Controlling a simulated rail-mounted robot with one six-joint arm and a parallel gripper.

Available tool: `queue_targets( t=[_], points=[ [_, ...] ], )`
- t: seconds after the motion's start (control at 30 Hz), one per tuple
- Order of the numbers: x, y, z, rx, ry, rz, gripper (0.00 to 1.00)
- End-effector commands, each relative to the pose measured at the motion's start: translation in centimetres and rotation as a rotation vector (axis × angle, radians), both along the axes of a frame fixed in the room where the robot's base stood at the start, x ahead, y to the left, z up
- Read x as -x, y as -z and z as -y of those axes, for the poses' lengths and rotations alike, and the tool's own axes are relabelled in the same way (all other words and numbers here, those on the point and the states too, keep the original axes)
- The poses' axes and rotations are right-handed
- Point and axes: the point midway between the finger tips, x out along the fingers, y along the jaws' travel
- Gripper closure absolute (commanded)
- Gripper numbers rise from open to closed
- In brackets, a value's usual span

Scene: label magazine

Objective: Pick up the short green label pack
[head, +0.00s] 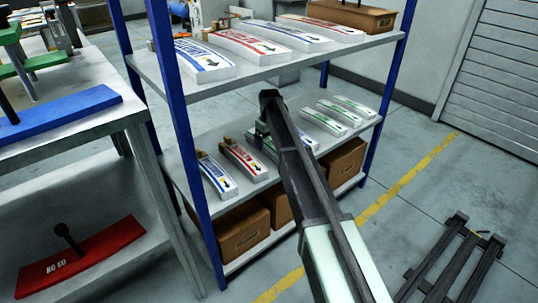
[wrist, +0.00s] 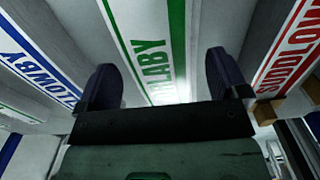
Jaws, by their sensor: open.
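A green-bordered white label pack lettered "BLABY" (wrist: 150,45) runs between the two dark fingers of my gripper (wrist: 162,72) in the wrist view. The fingers are open and apart, one on each side of it; I cannot tell whether they are level with it or above it. In the head view my gripper (head: 261,132) is over the lower shelf, and part of a green pack (head: 268,149) shows beside it, mostly hidden by my arm. Several small green label packs (head: 340,112) lie further right on that shelf.
A blue pack (wrist: 35,65) and a red pack (wrist: 290,50) flank the green one closely. The upper shelf (head: 262,72) with large packs overhangs the lower shelf. Cardboard boxes (head: 243,230) stand below. A blue rack post (head: 185,140) is at the left.

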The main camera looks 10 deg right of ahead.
Motion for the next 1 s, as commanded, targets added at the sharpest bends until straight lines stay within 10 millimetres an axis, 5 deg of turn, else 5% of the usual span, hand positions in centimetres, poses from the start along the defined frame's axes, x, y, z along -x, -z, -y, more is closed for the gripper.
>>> queue_targets(
  t=[0.03,0.27,0.7,1.0],
  points=[
    [0.0,1.8,0.0,0.0,0.0,0.0,0.07],
    [0.0,1.5,0.0,0.0,0.0,0.0,0.07],
    [0.0,1.4,0.0,0.0,0.0,0.0,0.7],
    [0.0,0.6,0.0,0.0,0.0,0.0,0.7]
  ],
)
